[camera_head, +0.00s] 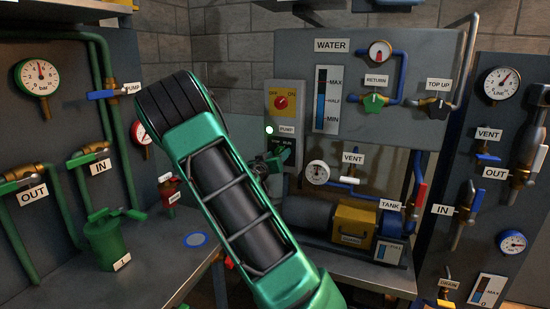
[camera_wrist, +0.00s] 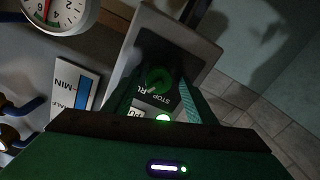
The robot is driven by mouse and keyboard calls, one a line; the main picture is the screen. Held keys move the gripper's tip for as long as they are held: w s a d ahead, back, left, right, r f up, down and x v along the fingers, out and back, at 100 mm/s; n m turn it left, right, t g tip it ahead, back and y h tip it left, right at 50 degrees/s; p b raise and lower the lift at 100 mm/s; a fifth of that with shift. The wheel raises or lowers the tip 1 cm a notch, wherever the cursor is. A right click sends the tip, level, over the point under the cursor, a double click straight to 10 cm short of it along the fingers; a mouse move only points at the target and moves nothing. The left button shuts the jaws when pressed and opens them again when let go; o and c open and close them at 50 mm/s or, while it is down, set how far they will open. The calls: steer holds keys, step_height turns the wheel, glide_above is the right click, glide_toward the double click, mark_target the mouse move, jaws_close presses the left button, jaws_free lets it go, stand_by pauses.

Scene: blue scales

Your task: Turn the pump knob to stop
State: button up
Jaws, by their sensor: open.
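The pump control box (camera_head: 281,110) is on the back wall, with a red OFF/ON knob (camera_head: 281,103), a PUMP label and a lit lamp (camera_head: 269,130). Below them is a dark plate reading STOP and RUN. In the wrist view a green knob (camera_wrist: 156,80) shows at this plate, by the STOP lettering. My gripper (camera_head: 273,160) is in front of the lower box, its jaws open, one finger on either side of the green knob in the wrist view. Contact cannot be told. In the head view the gripper largely hides this knob, and its pointing direction is unclear.
A level gauge (camera_head: 327,99) and a small dial (camera_head: 318,173) are right of the box. A VENT valve (camera_head: 347,180) is close to the dial. A yellow-guarded pump (camera_head: 354,222) sits lower right. A green can (camera_head: 108,240) stands on the left bench.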

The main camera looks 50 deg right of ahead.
steer(key=c, duration=1)
steer(key=shift+c, duration=0.2)
